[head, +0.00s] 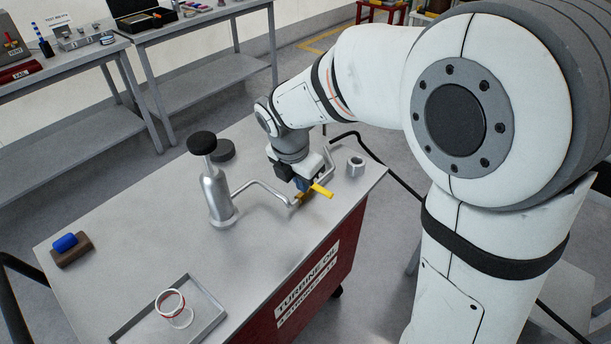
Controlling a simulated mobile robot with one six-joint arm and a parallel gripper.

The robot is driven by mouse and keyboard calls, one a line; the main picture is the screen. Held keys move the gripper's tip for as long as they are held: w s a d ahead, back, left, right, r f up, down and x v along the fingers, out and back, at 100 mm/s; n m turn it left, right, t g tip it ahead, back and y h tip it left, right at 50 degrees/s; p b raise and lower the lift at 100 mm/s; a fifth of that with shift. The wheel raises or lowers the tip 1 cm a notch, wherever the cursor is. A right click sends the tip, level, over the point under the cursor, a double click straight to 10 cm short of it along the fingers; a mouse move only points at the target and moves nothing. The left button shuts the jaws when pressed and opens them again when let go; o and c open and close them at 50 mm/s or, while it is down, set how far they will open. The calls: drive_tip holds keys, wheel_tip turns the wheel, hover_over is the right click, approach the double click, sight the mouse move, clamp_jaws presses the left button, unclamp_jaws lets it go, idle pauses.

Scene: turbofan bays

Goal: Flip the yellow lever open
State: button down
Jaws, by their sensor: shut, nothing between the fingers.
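The yellow lever (322,190) sits on a small brass-coloured valve (298,200) in a bent metal pipe (262,184) above the grey cart top. It points toward the lower right, near the cart's right edge. My gripper (302,184) is shut and points down right at the valve, beside the lever. Part of the lever's base and the valve is hidden behind my fingers. I cannot tell whether the fingers touch the lever.
A metal pump bottle (216,195) with a black knob stands left of the pipe. A black cap (222,150), a metal nut (355,164), a blue-and-brown block (72,250) and a tray (127,335) with rings share the cart top. Workbenches (200,28) stand behind.

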sight(322, 190)
drive_tip(key=w+d+f, duration=0.1)
drive_tip(key=f, duration=0.1)
drive_tip(key=w+d+f, duration=0.1)
drive_tip(key=f, duration=0.1)
drive_tip(key=w+f, duration=0.1)
drive_tip(key=f, duration=0.1)
drive_tip(key=shift+w+d+f, duration=0.25)
drive_tip(key=shift+d+f, duration=0.1)
drive_tip(key=shift+d, duration=0.05)
drive_tip(key=shift+w+d+f+p, duration=0.1)
drive_tip(key=shift+w+d+p, duration=0.15)
drive_tip(key=shift+w+p, duration=0.1)
